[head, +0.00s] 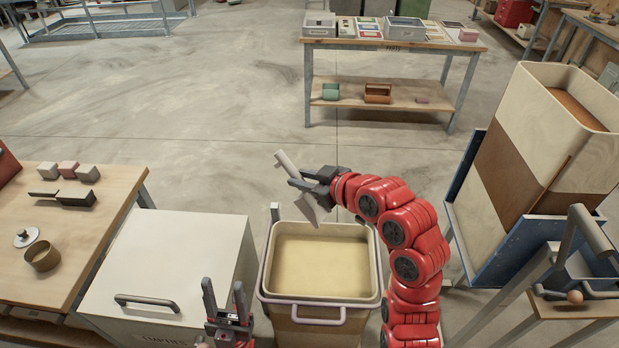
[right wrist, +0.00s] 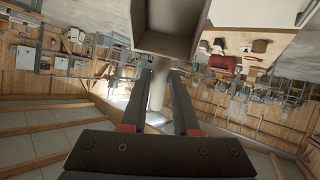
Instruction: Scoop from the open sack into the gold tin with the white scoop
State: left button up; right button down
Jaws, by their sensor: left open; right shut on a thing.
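The white scoop (head: 315,208) is in my right gripper (head: 299,178), which is shut on its handle above the back of an open bin-like sack (head: 263,280) with pale yellow feed (head: 320,262) inside. The scoop is tilted and apart from the feed. In the right wrist view the scoop (right wrist: 172,42) shows its hollow side, with no feed visible in it; its handle (right wrist: 158,90) lies between the fingers of the gripper (right wrist: 160,80). A round gold tin (head: 42,258) stands open on the left wooden table. My left gripper (head: 225,290) is open and empty, left of the sack.
A white lidded chest (head: 180,255) stands between the table (head: 110,190) and the sack. A pale lid (head: 26,237) and small blocks (head: 68,170) are on the table. A tall hopper (head: 540,140) stands at the right. The floor behind is clear up to a parts bench (head: 390,45).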

aim_at(290, 172)
jog(key=shift+w+a+g+h, duration=0.35)
jog(key=shift+a+h, duration=0.15)
jog(key=shift+a, duration=0.2)
jog(key=shift+w+f, duration=0.1)
jog(key=shift+f, duration=0.1)
jog(key=shift+w+a+g+h+b, duration=0.1)
jog(key=shift+a+g+h+b, duration=0.2)
jog(key=shift+a+h, duration=0.1)
jog(key=shift+w+a+f+n+g+h+b, duration=0.35)
jog(key=shift+w+a+f+g+h, duration=0.1)
jog(key=shift+a+h, duration=0.2)
jog(key=shift+w+a+r+h+p, duration=0.15)
jog(key=shift+a+h+p, duration=0.15)
jog(key=shift+p, duration=0.6)
jog(key=shift+d+f+g+h, duration=0.1)
jog(key=shift+f+g+h, duration=0.15)
jog(key=shift+f+g, duration=0.1)
